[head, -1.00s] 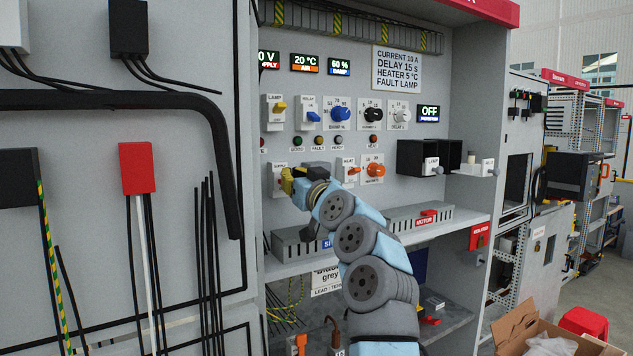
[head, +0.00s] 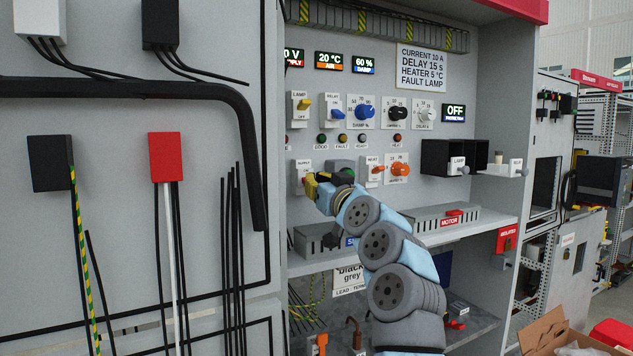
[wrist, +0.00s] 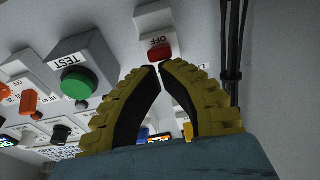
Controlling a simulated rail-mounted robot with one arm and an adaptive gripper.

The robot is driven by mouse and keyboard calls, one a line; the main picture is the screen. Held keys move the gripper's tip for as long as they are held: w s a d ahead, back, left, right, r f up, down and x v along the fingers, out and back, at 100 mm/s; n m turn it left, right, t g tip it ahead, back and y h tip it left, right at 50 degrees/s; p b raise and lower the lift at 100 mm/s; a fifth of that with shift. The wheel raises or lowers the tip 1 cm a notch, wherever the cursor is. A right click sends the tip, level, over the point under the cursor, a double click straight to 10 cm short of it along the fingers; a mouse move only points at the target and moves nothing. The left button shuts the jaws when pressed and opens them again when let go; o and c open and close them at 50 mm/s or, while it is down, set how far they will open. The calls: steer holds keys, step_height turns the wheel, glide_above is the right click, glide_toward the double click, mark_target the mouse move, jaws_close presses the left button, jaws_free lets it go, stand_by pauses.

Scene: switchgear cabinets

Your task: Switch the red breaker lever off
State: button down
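The red breaker lever (wrist: 160,54) sits on a white switch housing (wrist: 155,20) marked OFF, upside down in the wrist view. In the head view this looks like the white switch under the SUPPLY label (head: 302,167), partly hidden by my gripper. My gripper (wrist: 160,66) has yellow ribbed fingers with black inner pads. Its fingertips meet or nearly meet, with a hollow gap farther back and nothing seen held. The tips are just short of the red lever; whether they touch it I cannot tell. My gripper (head: 309,184) is in front of the switch in the head view.
A green TEST button (wrist: 76,83) is beside the fingers. A shelf (head: 470,222) with grey terminal boxes runs below. Black cables (wrist: 233,50) run along the wall near the switch.

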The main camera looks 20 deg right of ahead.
steer(key=s+f+b, duration=0.2)
steer(key=s+f, duration=0.1)
steer(key=s, duration=0.5)
steer(key=shift+s+d+f, duration=0.2)
steer(key=shift+s+d, duration=0.05)
steer(key=shift+s, duration=0.15)
stand_by(0.7)
stand_by(0.4)
